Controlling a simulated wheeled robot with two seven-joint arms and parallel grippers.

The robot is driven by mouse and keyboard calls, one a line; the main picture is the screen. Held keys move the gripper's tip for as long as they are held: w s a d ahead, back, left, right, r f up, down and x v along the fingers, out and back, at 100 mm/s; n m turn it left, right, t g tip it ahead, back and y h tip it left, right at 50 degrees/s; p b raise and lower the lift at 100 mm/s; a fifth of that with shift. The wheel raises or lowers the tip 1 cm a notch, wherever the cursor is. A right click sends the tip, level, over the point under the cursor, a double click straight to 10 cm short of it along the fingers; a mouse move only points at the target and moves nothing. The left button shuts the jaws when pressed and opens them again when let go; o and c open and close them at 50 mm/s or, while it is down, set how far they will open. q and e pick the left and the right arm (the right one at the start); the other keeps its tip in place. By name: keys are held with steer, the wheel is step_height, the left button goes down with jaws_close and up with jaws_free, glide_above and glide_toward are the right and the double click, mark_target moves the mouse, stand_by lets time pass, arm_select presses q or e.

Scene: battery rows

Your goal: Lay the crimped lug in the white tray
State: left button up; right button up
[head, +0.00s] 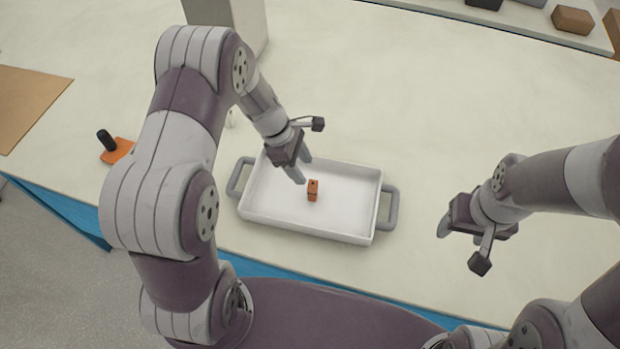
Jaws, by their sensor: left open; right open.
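The white tray (347,218) with grey side handles stands on the table near its front edge. A small orange-brown piece (313,190), which looks like the crimped lug, is inside the tray near the middle of its floor. My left gripper (302,170) is open over the tray's back left part, just up and left of the lug and apart from it. My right gripper (444,226) is open and empty, to the right of the tray's right handle.
An orange item with a black handle (113,146) lies at the left. A brown board (28,100) is at the far left. A grey block (240,20) stands behind my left arm. A shelf with a brown box (572,20) is at the back right. The table's right middle is clear.

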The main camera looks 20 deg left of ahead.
arm_select(q)
steer(key=s+a+r+m+t+y, duration=0.1)
steer(key=s+r+m+y, duration=0.3)
steer(key=s+r+m, duration=0.7)
steer(key=s+a+m, duration=0.1)
steer(key=s+m, duration=0.1)
steer(key=m, duration=0.5)
steer(key=shift+s+a+r, duration=0.3)
steer(key=shift+s+a, duration=0.05)
steer(key=shift+a, duration=0.05)
steer(key=shift+s, duration=0.15)
